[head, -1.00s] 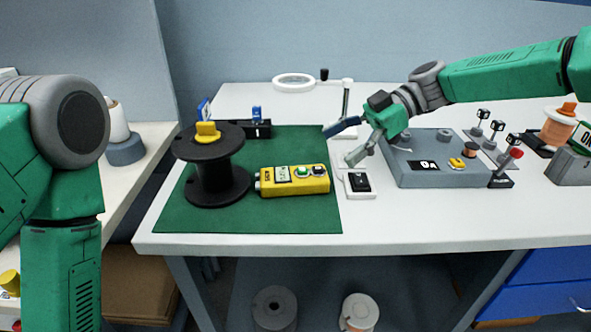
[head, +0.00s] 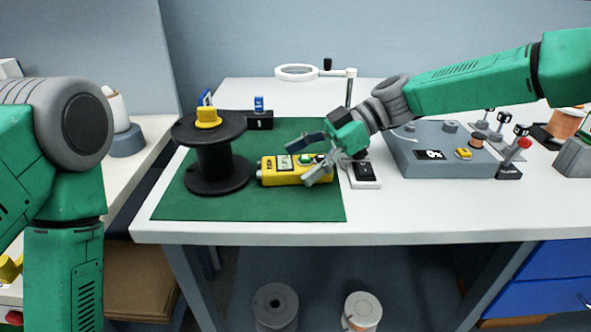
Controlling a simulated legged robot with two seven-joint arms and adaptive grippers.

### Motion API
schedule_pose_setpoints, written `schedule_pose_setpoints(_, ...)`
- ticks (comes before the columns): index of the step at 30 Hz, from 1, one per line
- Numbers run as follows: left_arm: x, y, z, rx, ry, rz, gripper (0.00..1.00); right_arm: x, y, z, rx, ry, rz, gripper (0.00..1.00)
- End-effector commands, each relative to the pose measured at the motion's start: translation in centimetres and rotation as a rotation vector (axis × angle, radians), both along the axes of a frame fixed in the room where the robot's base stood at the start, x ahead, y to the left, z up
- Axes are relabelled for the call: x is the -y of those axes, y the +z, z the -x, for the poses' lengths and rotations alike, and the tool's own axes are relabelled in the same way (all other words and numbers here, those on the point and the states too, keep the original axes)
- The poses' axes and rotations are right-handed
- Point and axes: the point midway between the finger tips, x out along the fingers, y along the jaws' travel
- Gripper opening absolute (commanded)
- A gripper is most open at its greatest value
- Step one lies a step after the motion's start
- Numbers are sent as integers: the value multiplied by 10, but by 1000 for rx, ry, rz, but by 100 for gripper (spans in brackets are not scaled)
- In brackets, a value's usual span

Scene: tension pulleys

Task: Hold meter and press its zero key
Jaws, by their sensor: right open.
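The yellow meter (head: 282,176) lies flat on the green mat (head: 235,209), right of the black spool. It has a small display and a green key (head: 304,159) near its right end. My right gripper (head: 309,161) is open, with its fingers over the meter's right end. One dark finger is at the far side and one grey finger at the near side. The gripper hides the right end of the meter, and I cannot tell whether it touches. My left arm shows at the left edge, but its gripper is not in view.
A black spool (head: 217,171) with a yellow piece on top stands left of the meter. A small black-and-white device (head: 364,172) lies under my right wrist. A grey console (head: 440,160) stands to the right. The table's front strip (head: 430,225) is clear.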

Motion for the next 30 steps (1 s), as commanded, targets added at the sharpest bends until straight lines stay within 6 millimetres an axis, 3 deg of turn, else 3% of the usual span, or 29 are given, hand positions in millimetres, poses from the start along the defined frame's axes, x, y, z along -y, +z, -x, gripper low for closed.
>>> schedule_pose_setpoints(5, 0, 0, 0, 0, 0, 0, 0, 0, 0, 0, 0, 0, 0, 79)
schedule_pose_setpoints(8, 0, 0, 0, 0, 0, 0, 0, 0, 0, 0, 0, 0, 0, 47)
schedule_pose_setpoints(9, 0, 0, 0, 0, 0, 0, 0, 0, 0, 0, 0, 0, 0, 42)
schedule_pose_setpoints(30, 0, 0, 0, 0, 0, 0, 0, 1, -1, 0, -1, 0, 2, 41)
